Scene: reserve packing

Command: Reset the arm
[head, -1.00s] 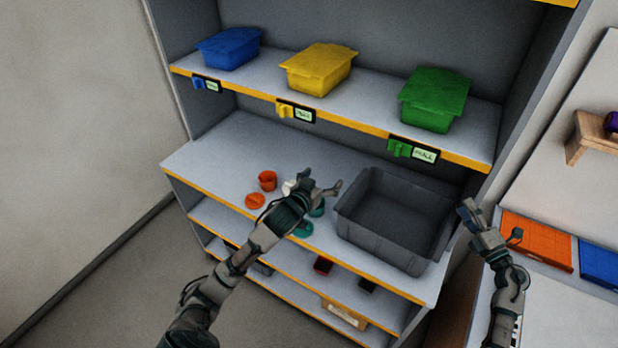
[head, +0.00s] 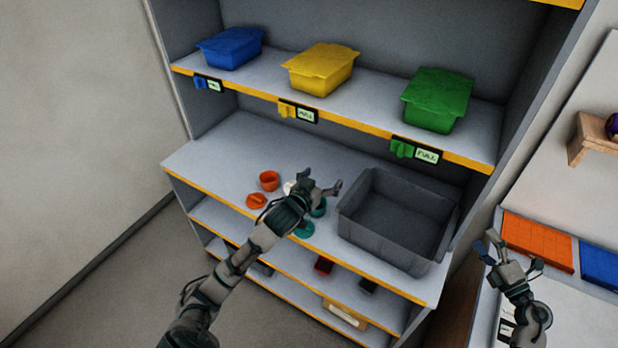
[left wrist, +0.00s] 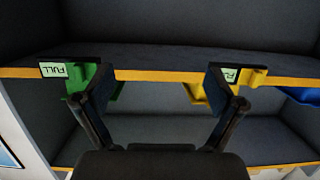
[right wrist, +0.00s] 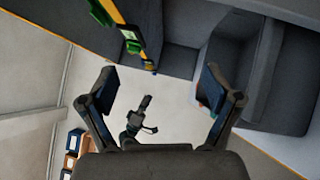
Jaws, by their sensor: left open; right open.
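My left gripper (head: 321,187) is open and empty in the head view. It hangs over the middle shelf, just left of the grey bin (head: 385,240). Its two fingers also show apart in the left wrist view (left wrist: 160,100), with the upper shelf edge beyond. My right gripper (head: 489,246) is open and empty, right of the shelf unit and over the side table. Its fingers show apart with nothing between them in the right wrist view (right wrist: 160,100). The left arm partly hides the small containers on the middle shelf.
Blue (head: 229,47), yellow (head: 321,69) and green (head: 437,99) bins stand on the upper shelf. An orange cup (head: 269,181) and orange lid (head: 256,201) lie left of my left gripper. An orange panel (head: 538,241) and a blue one (head: 600,265) lie on the right.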

